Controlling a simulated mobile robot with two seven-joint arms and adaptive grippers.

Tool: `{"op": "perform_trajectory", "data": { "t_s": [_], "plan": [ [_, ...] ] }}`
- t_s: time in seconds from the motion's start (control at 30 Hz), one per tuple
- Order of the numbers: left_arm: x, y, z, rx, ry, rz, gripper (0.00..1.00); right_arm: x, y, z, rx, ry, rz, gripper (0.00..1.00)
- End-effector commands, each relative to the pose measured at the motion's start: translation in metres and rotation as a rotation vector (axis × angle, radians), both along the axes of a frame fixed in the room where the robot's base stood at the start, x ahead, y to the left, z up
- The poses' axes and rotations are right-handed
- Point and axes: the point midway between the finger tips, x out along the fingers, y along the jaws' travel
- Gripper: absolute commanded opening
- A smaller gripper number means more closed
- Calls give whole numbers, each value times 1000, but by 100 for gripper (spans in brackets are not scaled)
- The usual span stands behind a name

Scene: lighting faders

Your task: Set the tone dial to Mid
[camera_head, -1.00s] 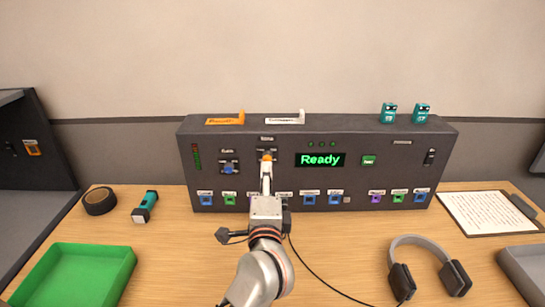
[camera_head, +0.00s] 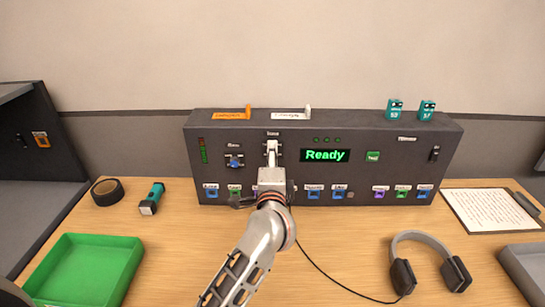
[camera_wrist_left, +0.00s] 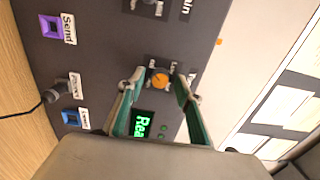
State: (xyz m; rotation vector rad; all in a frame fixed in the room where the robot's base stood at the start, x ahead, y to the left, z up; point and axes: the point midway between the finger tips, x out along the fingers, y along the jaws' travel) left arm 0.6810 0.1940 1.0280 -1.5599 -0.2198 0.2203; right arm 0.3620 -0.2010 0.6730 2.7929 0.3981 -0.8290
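The tone dial (camera_wrist_left: 160,79) is an orange-capped knob on the front of the dark console, under the Tone label (camera_head: 273,134). In the head view my left gripper (camera_head: 272,147) is in front of it and hides it. In the left wrist view the two green-and-grey fingers of my left gripper (camera_wrist_left: 160,84) stand on either side of the dial, with narrow gaps visible, so it looks open around it. The small labels around the dial are partly hidden, and I cannot read its setting. My right gripper is not in view.
The console (camera_head: 410,165) also carries a blue knob (camera_head: 234,162), a green Ready display (camera_head: 325,155) and a row of coloured buttons. A green tray (camera_head: 85,268), flashlight (camera_head: 152,198), tape roll (camera_head: 107,191), headphones (camera_head: 430,262) and clipboard (camera_head: 490,211) lie on the table.

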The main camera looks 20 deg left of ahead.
Motion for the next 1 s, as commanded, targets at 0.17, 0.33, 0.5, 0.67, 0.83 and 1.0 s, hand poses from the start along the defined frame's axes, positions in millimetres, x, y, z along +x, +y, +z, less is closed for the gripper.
{"op": "perform_trajectory", "data": {
  "t_s": [0.17,0.33,0.5,0.67,0.83,1.0],
  "plan": [
    [0,0,0,0,0,0,0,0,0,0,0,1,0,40],
    [0,0,0,1,0,0,0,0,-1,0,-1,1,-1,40],
    [0,0,0,20,6,0,0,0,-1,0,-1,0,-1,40],
    [0,0,0,81,23,-1,0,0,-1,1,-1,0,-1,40],
    [0,-1,0,193,56,-1,0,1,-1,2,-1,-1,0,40],
    [0,-1,0,343,100,-1,0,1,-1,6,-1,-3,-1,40]
  ]
}}
